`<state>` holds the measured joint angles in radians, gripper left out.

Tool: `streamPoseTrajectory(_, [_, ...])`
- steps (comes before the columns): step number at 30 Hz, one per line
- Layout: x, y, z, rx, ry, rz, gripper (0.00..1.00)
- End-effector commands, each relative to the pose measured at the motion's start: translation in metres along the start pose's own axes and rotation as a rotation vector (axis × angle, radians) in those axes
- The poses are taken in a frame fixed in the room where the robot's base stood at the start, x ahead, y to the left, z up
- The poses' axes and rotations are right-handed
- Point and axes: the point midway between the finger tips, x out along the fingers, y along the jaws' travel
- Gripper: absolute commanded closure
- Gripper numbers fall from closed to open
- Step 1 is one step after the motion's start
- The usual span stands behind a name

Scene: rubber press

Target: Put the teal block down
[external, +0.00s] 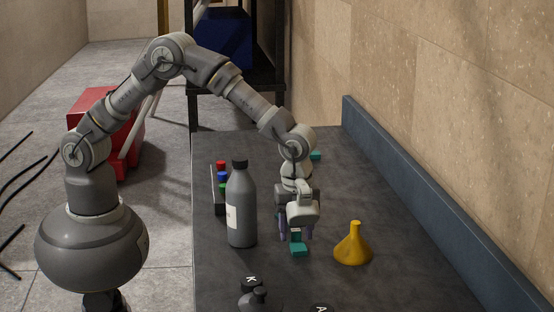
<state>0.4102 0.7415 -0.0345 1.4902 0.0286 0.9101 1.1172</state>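A teal block (299,249) is at the lower end of my gripper (297,235), over the dark table. My gripper points down, with one finger on each side of a bit of teal just above the block. I cannot tell whether the fingers touch the teal, or whether the block rests on the table. Another small teal piece (315,156) lies farther back, partly hidden behind my arm.
A grey bottle (241,212) stands close left of my gripper, and a yellow funnel (353,246) stands to the right. A rack with red, blue and green tops (222,178) is behind the bottle. Dark containers (252,283) are at the front. The right table area is clear.

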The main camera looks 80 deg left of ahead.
Motion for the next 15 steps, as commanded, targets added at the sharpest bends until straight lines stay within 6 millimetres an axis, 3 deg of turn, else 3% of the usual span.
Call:
streamPoseTrajectory(4, [-0.004, 0.000, 0.000, 0.000, 0.000, -0.001, 0.49])
streamPoseTrajectory(7, [-0.017, 0.000, 0.000, 0.000, 0.001, -0.001, 0.49])
streamPoseTrajectory(15, [-0.082, -0.001, 0.000, 0.000, 0.001, -0.003, 0.49])
